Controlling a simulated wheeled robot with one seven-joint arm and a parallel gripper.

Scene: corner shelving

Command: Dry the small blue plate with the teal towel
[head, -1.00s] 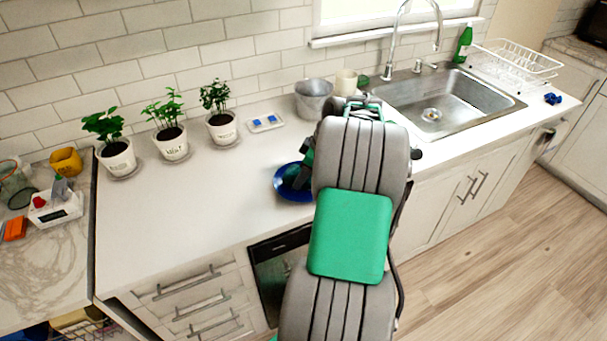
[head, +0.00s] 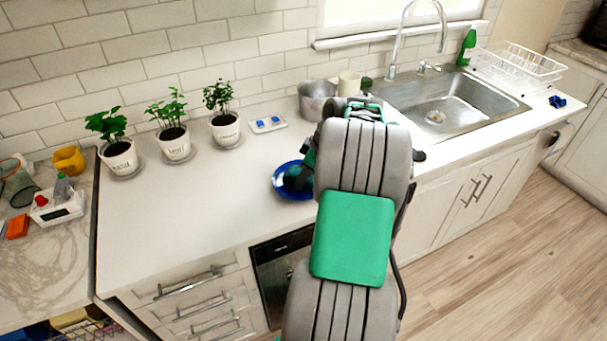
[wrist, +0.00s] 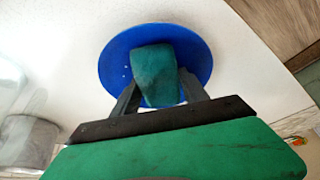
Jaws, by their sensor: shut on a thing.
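The small blue plate (head: 284,191) lies on the white counter, left of my arm in the head view. In the wrist view the plate (wrist: 117,62) lies just beyond my fingertips, with a few pale specks on its left side. My gripper (wrist: 158,92) is shut on the teal towel (wrist: 155,72), a bunched piece that sticks out between the fingers over the middle of the plate. The towel looks to be on or just above the plate; contact is not clear. In the head view my arm hides most of the gripper and part of the plate.
Three potted plants (head: 173,143) stand along the back wall. A metal pot (head: 316,98) and a cream cup (head: 349,84) stand behind my arm. The sink (head: 450,105) and a white dish rack (head: 515,66) are at the right. The counter left of the plate is clear.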

